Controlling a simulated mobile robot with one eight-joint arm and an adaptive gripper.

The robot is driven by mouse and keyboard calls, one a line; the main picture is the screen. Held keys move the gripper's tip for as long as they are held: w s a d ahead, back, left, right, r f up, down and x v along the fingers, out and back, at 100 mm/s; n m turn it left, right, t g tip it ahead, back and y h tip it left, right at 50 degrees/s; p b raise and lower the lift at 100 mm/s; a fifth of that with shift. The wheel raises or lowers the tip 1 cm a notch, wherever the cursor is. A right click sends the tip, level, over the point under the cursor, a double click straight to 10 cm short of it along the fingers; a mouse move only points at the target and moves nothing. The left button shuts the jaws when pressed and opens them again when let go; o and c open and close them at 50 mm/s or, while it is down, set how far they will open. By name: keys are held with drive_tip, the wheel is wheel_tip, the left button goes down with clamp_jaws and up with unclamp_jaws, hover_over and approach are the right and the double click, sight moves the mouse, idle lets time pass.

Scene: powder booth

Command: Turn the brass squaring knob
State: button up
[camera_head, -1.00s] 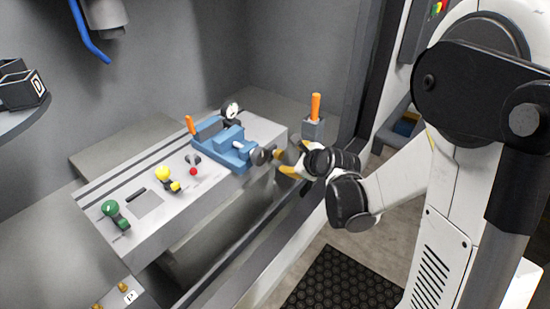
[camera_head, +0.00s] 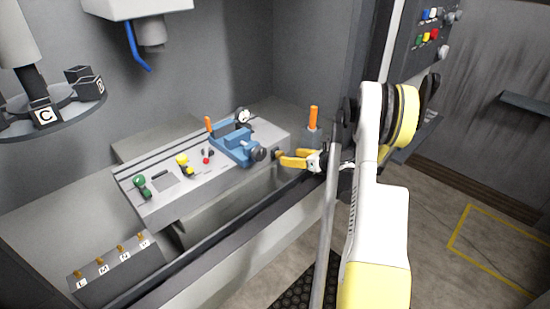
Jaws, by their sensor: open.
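My gripper (camera_head: 280,158) has yellow fingers that are open and point left, just right of the dark round handle (camera_head: 258,154) of the blue vise (camera_head: 233,146). A small dark round part (camera_head: 276,153) shows at the fingertips; I cannot tell its colour or whether the fingers touch it. Several small brass knobs stand on a grey box at the lower left, labelled L, M, N and another letter; one brass knob (camera_head: 121,249) is near N. I cannot tell which part is the squaring knob.
The grey slotted table (camera_head: 205,190) carries green (camera_head: 141,187), yellow (camera_head: 183,160) and red (camera_head: 206,161) knobs. An orange-handled block (camera_head: 313,118) stands behind my gripper. A carousel (camera_head: 52,128) hangs at the upper left. A control panel (camera_head: 432,35) is at the upper right.

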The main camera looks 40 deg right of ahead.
sight(280, 155)
drive_tip(key=b+x, duration=0.1)
drive_tip(key=x, duration=0.5)
drive_tip(key=shift+w+f, duration=0.1)
drive_tip(key=shift+w, duration=0.15)
drive_tip(key=shift+a, duration=0.1)
drive_tip(key=c, duration=1.2)
